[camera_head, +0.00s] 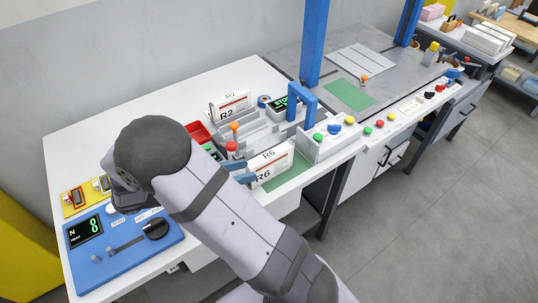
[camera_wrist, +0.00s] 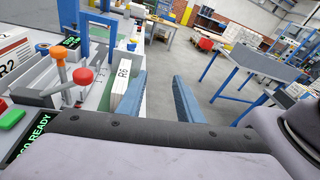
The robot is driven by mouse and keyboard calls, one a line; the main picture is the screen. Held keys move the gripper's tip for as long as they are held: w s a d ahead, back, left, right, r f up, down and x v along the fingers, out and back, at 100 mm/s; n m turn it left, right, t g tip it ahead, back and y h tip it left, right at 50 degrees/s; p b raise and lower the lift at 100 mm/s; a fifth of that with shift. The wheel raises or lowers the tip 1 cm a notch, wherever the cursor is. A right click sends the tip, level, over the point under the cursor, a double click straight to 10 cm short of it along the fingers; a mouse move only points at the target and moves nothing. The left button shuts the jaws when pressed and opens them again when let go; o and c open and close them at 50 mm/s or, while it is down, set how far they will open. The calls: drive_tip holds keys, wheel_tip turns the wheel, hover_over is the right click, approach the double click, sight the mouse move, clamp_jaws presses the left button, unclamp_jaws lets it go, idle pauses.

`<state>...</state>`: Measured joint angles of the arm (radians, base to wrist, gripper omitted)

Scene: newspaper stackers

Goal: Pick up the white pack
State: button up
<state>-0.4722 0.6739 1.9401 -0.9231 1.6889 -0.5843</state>
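A white pack marked R6 (camera_head: 275,162) stands upright on a green mat (camera_head: 288,178) near the front edge of the white table. In the wrist view the pack (camera_wrist: 121,82) is left of my gripper's fingers, beside the left finger. I cannot tell whether they touch. A second white pack, marked R2 with a red stripe (camera_head: 232,106), stands farther back; part of it shows at the left of the wrist view (camera_wrist: 12,58). My gripper (camera_wrist: 161,98) is open, with nothing between its two blue fingers; in the head view my arm partly hides it.
A grey stacker with an orange knob (camera_head: 234,127) and a red knob (camera_head: 231,147) stands close beside the R6 pack. A blue arch (camera_head: 302,103) and a button panel (camera_head: 335,135) lie to the right. A blue scale panel (camera_head: 122,255) is at the left front.

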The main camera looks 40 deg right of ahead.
wheel_tip(320, 180, up, 3)
drive_tip(key=w+h, duration=0.1)
drive_tip(key=w, duration=0.1)
drive_tip(key=t+y+b, duration=0.2)
drive_tip(key=b, duration=0.6)
approach(266, 156)
drive_tip(key=d, duration=0.2)
drive_tip(key=shift+p+x, duration=0.95)
drive_tip(key=shift+x, duration=2.15)
drive_tip(key=shift+d+f, duration=0.45)
drive_tip(key=shift+f, duration=0.05)
clamp_jaws()
